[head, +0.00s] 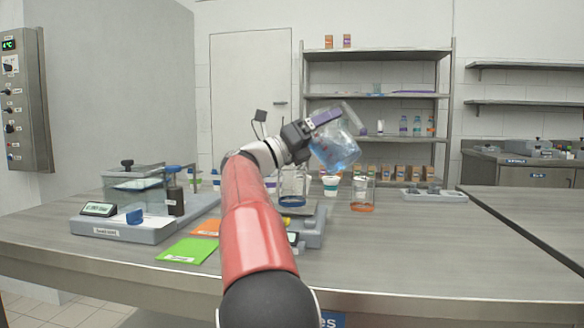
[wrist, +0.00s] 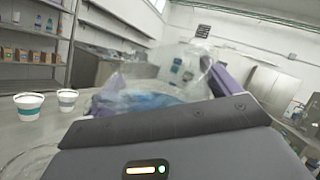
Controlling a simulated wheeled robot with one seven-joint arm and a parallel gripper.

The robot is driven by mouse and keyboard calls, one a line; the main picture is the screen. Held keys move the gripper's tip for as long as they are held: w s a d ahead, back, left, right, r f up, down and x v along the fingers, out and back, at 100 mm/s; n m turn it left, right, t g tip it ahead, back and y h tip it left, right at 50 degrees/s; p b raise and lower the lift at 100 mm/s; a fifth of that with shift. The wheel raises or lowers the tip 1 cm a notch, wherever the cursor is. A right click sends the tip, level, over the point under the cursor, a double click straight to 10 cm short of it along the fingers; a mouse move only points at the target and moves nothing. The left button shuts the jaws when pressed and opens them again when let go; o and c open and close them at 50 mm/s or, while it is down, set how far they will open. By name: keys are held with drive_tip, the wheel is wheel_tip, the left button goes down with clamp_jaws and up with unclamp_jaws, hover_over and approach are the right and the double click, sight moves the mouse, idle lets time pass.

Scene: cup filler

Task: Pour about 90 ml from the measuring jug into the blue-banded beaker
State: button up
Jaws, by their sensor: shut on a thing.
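The measuring jug (head: 338,150) is clear, with blue liquid low in it. It is tilted, held in the air above the bench. My gripper (head: 326,118) is shut on it; the purple fingers also show around the jug (wrist: 150,98) in the wrist view. I cannot make out a stream of liquid or the level in the beaker. A clear rim at lower left of the wrist view is too cut off to identify.
An orange-banded beaker (head: 362,194) stands right of the blue-banded one. A white cup (head: 331,186) stands behind. A grey tray (head: 434,194) lies at right. The front right bench is clear.

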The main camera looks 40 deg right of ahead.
sight(334, 145)
drive_tip(key=shift+w+r+n+t+h, duration=0.15)
drive_tip(key=shift+r+n+t+h, duration=0.15)
drive_tip(key=shift+n, duration=0.1)
